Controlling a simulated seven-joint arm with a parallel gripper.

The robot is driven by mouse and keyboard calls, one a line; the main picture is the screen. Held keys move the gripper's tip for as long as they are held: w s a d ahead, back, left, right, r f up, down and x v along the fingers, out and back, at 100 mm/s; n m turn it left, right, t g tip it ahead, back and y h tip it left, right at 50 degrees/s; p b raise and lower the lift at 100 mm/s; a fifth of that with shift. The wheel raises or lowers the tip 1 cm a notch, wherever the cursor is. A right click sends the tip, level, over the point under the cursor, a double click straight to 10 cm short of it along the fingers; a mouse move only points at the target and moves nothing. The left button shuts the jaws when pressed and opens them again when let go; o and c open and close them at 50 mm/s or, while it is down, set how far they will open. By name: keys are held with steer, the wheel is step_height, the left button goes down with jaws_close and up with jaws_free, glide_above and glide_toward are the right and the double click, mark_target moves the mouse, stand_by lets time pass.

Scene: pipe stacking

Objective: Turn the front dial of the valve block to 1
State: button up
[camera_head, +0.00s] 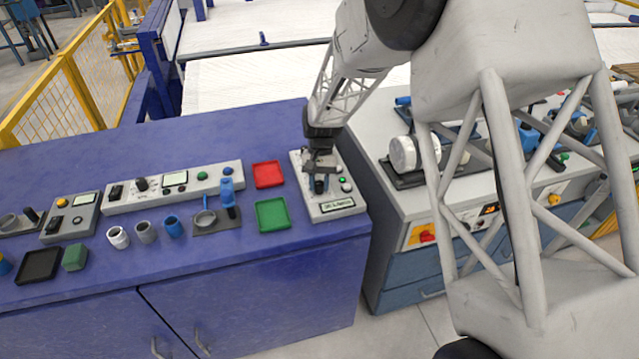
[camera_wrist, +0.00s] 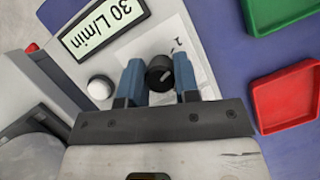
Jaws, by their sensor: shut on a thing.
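The valve block (camera_head: 327,212) is a light grey box at the right end of the blue bench. Its display reads "30 L/min" in the wrist view (camera_wrist: 103,28). The front dial (camera_wrist: 158,74) is a black round knob with a short pale pointer mark slanting to the upper right. A printed "1" (camera_wrist: 177,43) shows just above and right of the dial in the wrist view. My gripper (camera_head: 318,180) is over the block, its blue fingers on either side of the dial (camera_wrist: 159,84), shut on it. The gripper hides other parts of the block's face.
A white button (camera_wrist: 100,87) sits beside the dial. A red tray (camera_head: 268,174) and a green tray (camera_head: 272,214) lie just left of the block. A long grey control panel (camera_head: 150,198) and several cups stand farther left. A gap separates the bench from the grey cabinet (camera_head: 400,203).

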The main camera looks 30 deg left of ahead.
steer(key=shift+n+t, duration=0.3)
steer(key=shift+n, duration=0.6)
steer(key=shift+h, duration=0.3)
steer(key=o, duration=0.9)
steer(key=shift+r, duration=0.1)
steer(key=shift+v, duration=3.85)
